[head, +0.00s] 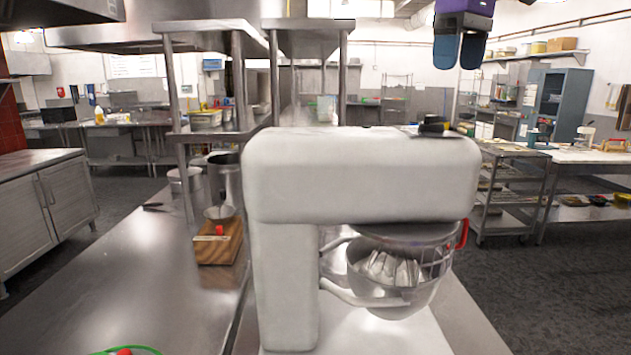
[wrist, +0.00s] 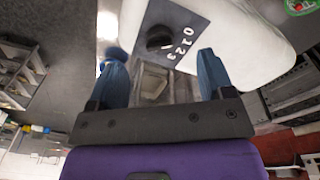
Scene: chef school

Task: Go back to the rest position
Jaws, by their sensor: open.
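My gripper (head: 460,50) hangs at the top of the head view, right of centre, above the right end of the mixer and apart from it. Its two blue fingers point down and are spread, with nothing held between them. The large white stand mixer (head: 360,175) fills the middle of the head view, with a steel bowl (head: 395,300) under its head. In the wrist view the gripper fingers (wrist: 163,80) are apart, and the mixer's dial plate (wrist: 172,45) with the numbers 0 to 3 shows beyond them.
A steel counter (head: 130,290) runs along the left, bearing a wooden block (head: 218,250) and a steel pot (head: 187,180). A steel rack (head: 512,195) stands at the right, beside a table (head: 590,156). The dark floor (head: 570,265) at the right front is clear.

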